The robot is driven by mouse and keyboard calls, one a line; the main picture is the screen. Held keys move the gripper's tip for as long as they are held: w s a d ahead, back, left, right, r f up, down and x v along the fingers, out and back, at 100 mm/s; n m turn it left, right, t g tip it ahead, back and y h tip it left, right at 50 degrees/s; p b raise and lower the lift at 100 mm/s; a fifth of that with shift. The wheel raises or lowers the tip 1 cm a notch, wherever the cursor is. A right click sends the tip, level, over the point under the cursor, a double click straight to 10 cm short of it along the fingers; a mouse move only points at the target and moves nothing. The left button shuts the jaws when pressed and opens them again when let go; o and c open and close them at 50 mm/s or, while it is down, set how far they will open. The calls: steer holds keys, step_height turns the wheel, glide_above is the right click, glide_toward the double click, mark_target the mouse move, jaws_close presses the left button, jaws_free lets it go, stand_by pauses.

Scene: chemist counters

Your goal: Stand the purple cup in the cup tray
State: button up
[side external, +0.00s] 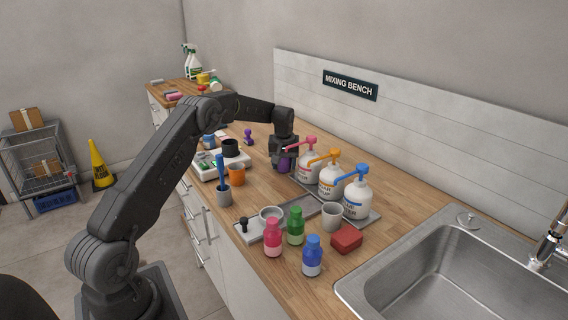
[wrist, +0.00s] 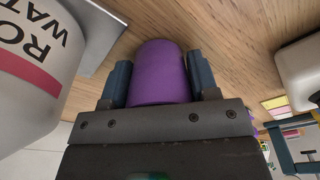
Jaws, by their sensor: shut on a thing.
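The purple cup (side external: 284,165) is between the fingers of my gripper (side external: 284,157), just left of the pump bottles. In the wrist view the purple cup (wrist: 160,72) fills the space between the two blue-grey fingers of my gripper (wrist: 157,78), which is shut on it. Wood counter shows beyond the cup. I cannot tell whether its base touches the counter. A white tray-like unit (side external: 207,174) with a black cup (side external: 230,147) lies to the left; it may be the cup tray, but I cannot tell surely.
Pump bottles with pink (side external: 308,160), orange (side external: 328,174) and blue (side external: 356,197) tops stand close right of my gripper. An orange cup (side external: 236,175) and a grey holder with a blue tool (side external: 223,196) stand nearer. Small bottles crowd the front; the sink (side external: 450,290) is at right.

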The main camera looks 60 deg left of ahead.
steer(key=shift+f, duration=0.15)
steer(key=o, duration=0.9)
